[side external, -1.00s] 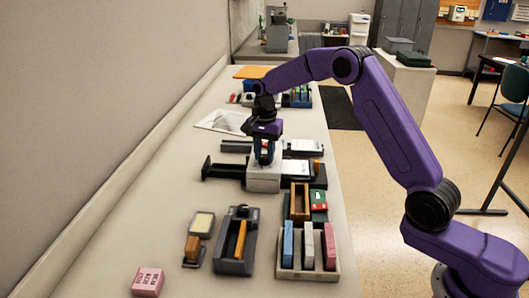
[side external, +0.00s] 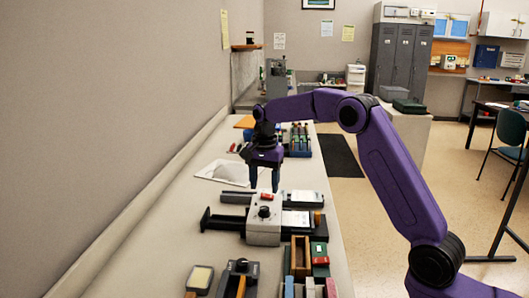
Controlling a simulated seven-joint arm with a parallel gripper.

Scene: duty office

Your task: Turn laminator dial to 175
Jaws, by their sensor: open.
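The laminator is a light grey box (side external: 264,232) on the long bench, with dark parts reaching out to both sides. Its black dial (side external: 264,212) sits on the top face, with a small red part (side external: 266,197) just behind it. The dial's marks and its setting are too small to read. My gripper (side external: 264,189) points down with its two fingers apart and nothing between them. In the picture its fingertips are just above the dial and clear of it. I cannot tell the exact height.
A wooden box (side external: 300,257) and a green item (side external: 320,262) stand in front to the right. A dark grey tray (side external: 238,280) and a pad (side external: 201,278) are at the front. A white sheet (side external: 218,171) lies behind on the left. The wall borders the bench's left side.

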